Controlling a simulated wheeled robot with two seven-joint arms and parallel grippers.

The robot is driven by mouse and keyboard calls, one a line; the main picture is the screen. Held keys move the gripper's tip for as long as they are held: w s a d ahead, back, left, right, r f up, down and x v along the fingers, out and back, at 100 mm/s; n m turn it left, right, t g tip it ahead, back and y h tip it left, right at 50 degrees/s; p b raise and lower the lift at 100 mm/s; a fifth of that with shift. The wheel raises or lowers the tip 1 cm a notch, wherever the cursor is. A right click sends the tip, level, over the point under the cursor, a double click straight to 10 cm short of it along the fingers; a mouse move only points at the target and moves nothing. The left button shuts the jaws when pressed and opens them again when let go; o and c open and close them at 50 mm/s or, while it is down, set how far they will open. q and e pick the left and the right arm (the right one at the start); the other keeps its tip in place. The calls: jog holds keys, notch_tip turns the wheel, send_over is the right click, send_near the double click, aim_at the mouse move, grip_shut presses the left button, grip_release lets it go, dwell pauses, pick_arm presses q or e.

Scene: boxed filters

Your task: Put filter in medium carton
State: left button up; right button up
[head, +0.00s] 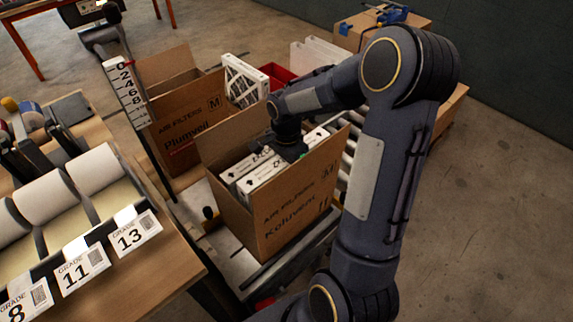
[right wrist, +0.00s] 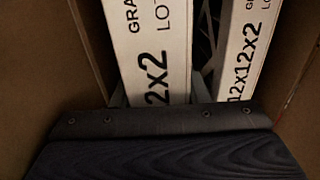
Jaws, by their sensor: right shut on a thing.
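A brown open carton (head: 290,210) marked "AIR FILTERS" stands in the middle of the head view, its flaps up. White boxed filters (head: 262,178) stand on edge inside it. My right gripper (head: 290,152) reaches down into this carton from above. In the right wrist view its fingers lie on both sides of the left white filter (right wrist: 150,50), marked "12x2", and are shut on it. A second white filter (right wrist: 247,50), marked "12x12x2", stands to its right, apart from it. The fingertips are mostly hidden. My left gripper is not in view.
A second open carton (head: 188,140), marked "AIR FILTERS M", stands behind, with a pleated filter (head: 245,80) sticking up at its right. A ruler post (head: 127,95) rises left of it. A wooden bench with grade cards (head: 135,232) fills the lower left.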

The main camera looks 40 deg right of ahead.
jog(key=shift+f, duration=0.25)
jog(key=o, duration=1.3)
jog(key=shift+r, duration=0.1)
